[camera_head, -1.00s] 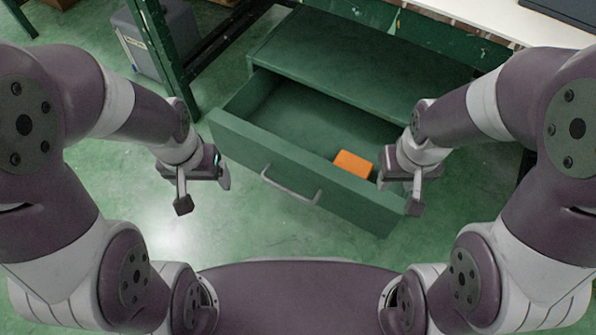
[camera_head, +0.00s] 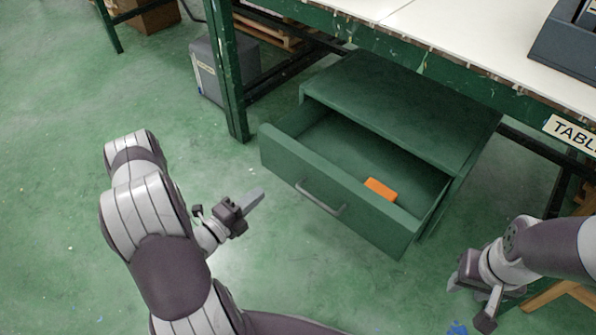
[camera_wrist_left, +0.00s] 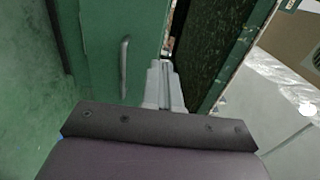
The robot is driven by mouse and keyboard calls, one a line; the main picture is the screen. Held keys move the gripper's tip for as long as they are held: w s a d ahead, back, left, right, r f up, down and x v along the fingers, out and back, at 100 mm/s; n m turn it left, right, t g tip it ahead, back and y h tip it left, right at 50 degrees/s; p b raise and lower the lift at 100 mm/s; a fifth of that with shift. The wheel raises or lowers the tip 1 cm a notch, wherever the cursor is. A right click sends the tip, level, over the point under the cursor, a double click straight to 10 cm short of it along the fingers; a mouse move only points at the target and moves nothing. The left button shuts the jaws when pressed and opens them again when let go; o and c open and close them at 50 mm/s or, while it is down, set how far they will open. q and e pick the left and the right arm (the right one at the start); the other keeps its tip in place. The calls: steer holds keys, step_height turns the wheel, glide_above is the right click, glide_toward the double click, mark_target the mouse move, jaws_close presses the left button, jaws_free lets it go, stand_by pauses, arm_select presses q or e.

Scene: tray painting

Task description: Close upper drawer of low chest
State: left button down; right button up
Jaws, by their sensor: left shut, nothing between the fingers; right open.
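The low green chest (camera_head: 400,105) stands under the table. Its upper drawer (camera_head: 335,183) is pulled well out and shows an open inside with an orange block (camera_head: 381,189) in it. The grey bar handle (camera_head: 320,199) is on the drawer front, and a handle also shows in the left wrist view (camera_wrist_left: 124,68). My left gripper (camera_head: 256,198) is shut and empty, to the left of the drawer front and apart from it in the head view. In the left wrist view its closed fingers (camera_wrist_left: 164,82) point forward. My right gripper (camera_head: 472,298) is open, to the right of the chest.
A green-framed table (camera_head: 460,50) with a white top stands over the chest, its green leg (camera_head: 228,80) left of it. A grey box (camera_head: 222,72) sits behind that leg. The green floor (camera_head: 60,200) is clear at left and in front.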

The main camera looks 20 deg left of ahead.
mark_target(300, 159)
arm_select(q)
steer(key=b+x, duration=0.6)
steer(key=x, duration=0.7)
steer(key=shift+w, duration=0.35)
steer(key=shift+w+d, duration=0.1)
arm_select(e)
step_height(300, 159, down, 6)
